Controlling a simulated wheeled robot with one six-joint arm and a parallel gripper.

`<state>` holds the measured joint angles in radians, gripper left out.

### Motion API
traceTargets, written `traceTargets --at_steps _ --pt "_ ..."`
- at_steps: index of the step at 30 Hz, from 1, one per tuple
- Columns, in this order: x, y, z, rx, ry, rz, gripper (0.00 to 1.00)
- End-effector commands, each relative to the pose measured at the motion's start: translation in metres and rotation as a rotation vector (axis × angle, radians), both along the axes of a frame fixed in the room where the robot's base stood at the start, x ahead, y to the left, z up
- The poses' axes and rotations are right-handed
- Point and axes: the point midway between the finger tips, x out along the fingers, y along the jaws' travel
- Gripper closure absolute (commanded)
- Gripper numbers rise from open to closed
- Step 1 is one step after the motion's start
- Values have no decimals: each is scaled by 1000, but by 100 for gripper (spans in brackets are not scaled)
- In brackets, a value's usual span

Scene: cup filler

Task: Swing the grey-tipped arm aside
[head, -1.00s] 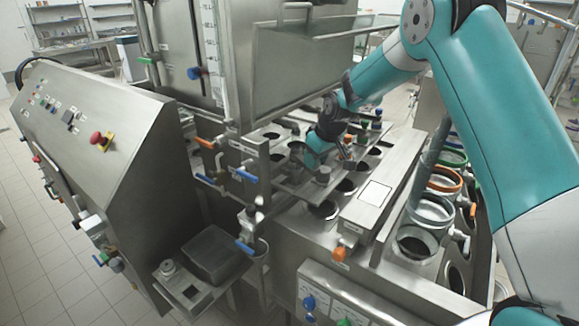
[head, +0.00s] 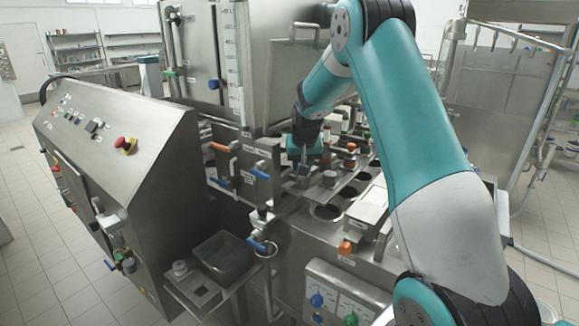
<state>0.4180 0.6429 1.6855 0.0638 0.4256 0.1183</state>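My gripper (head: 303,172) points down over the machine's perforated top plate, just left of a short grey cylindrical knob (head: 328,179). The knob may be the tip of the grey-tipped arm; I cannot make out the arm's full length. The gripper is small and dark against the metal, so I cannot tell whether its fingers are open, shut or touching anything. My own wrist hides part of the plate behind it.
Orange- and blue-handled valves (head: 219,147) stand left of my gripper. A steel control cabinet (head: 120,150) with a red button fills the left. A grey tray (head: 223,258) sits low in front. Round holes (head: 327,212) line the plate. A tall steel tank (head: 290,75) stands behind.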

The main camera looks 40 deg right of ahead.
Motion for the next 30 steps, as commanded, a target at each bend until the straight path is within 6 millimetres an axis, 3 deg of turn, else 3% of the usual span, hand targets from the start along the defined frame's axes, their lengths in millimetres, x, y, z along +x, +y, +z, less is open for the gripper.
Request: traceTargets --at_steps 13,14,17,26,30 --pt "0 -7 3 -8 -9 -22 100" --pt "0 -7 3 -8 -9 -22 65" --pt "0 -6 3 -6 -7 -20 44" --pt "0 -3 3 -4 -4 -16 44" --pt "-4 0 15 -5 -5 -16 44"
